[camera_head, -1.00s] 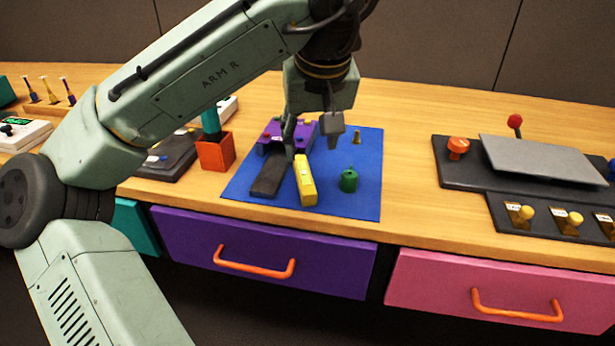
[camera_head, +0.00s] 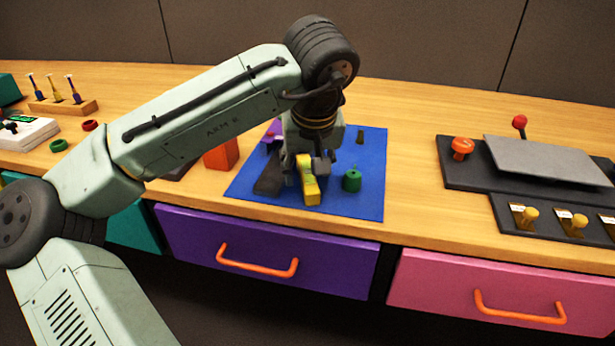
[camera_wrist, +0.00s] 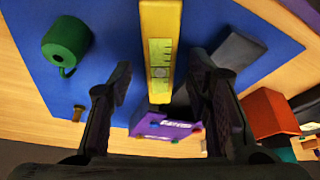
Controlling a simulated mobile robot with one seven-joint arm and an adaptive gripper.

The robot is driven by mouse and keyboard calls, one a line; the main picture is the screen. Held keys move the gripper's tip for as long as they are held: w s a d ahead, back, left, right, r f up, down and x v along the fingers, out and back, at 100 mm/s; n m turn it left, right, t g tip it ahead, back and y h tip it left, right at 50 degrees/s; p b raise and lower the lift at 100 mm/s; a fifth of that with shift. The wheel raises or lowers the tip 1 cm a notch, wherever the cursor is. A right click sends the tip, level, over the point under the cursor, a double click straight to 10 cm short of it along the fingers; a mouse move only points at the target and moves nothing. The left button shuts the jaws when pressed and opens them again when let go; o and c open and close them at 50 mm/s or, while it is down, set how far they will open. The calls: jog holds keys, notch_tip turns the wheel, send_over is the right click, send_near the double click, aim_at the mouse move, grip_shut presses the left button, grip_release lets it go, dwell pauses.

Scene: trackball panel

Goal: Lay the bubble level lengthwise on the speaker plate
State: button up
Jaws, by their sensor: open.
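The yellow bubble level (camera_head: 311,192) lies on the blue mat (camera_head: 355,208), its near end toward the drawers; the gripper partly hides its far end. In the wrist view the level (camera_wrist: 160,45), with its vial and scale marks, runs between my open fingers, with a gap on each side. My gripper (camera_head: 305,170) is low over the level and pointing down; it also shows in the wrist view (camera_wrist: 160,68). A grey flat plate (camera_head: 545,160), which looks like the speaker plate, sits tilted and bare on the dark panel at the right.
A purple holder (camera_wrist: 165,128) is behind. An orange box (camera_head: 221,155) stands left. A red-topped stick (camera_head: 519,122) and orange knob (camera_head: 461,148) are near the plate.

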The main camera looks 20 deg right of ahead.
jog(key=shift+f, duration=0.25)
jog(key=shift+c, duration=0.6)
grip_shut()
